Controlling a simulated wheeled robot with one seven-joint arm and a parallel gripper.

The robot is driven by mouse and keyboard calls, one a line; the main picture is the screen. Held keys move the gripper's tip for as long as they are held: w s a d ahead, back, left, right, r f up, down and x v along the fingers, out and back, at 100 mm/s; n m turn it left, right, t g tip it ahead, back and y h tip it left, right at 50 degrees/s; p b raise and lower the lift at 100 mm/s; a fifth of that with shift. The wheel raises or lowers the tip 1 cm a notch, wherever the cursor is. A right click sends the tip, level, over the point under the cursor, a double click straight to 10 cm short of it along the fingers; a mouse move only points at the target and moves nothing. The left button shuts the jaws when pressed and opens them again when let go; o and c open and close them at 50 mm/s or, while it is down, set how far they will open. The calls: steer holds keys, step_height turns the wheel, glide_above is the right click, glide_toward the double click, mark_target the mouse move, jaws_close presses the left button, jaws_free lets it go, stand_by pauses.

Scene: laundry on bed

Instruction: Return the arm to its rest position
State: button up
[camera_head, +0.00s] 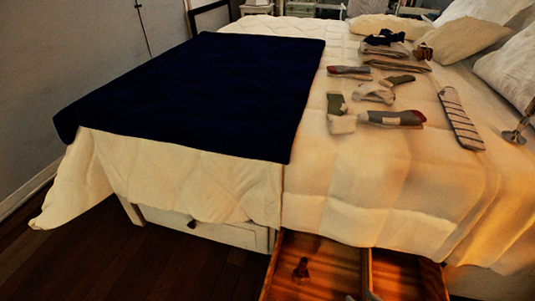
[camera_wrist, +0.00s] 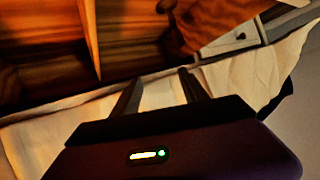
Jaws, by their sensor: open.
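My gripper (camera_wrist: 160,92) shows in the wrist view with its two dark fingers apart and nothing between them. The fingers point toward the pale bedspread and the wooden inside of an open drawer (camera_wrist: 50,35), which a thin divider splits. I cannot tell how far the fingertips are from the drawer or the cloth. In the head view the open drawer (camera_head: 325,247) juts out at the bottom of the bed.
The bed (camera_head: 350,190) fills the head view, with a dark blue blanket (camera_head: 205,90) at left. Several socks (camera_head: 395,118), folded clothes (camera_head: 385,45) and pillows (camera_head: 465,38) lie at right. A shut white drawer (camera_head: 215,228) sits under the bed. Dark floor (camera_head: 130,265) is clear at lower left.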

steer(key=s+d+r+m+h+b, duration=0.3)
steer(key=s+r+m+h, duration=0.3)
steer(key=s, duration=0.4)
steer(key=s+a+r+n+t+y+b, duration=0.1)
steer(key=s+a+r+n+b, duration=0.15)
steer(key=s+a+r, duration=0.55)
steer(key=s+a+r+n+t+y+b, duration=0.1)
steer(key=s+a+r+n+t+b, duration=0.2)
steer(key=s+r, duration=0.5)
step_height(320, 180, up, 36)
steer(key=s+a+m+g+p, duration=0.1)
steer(key=s+p, duration=0.1)
steer(key=p, duration=3.5)
steer(key=shift+f, duration=0.2)
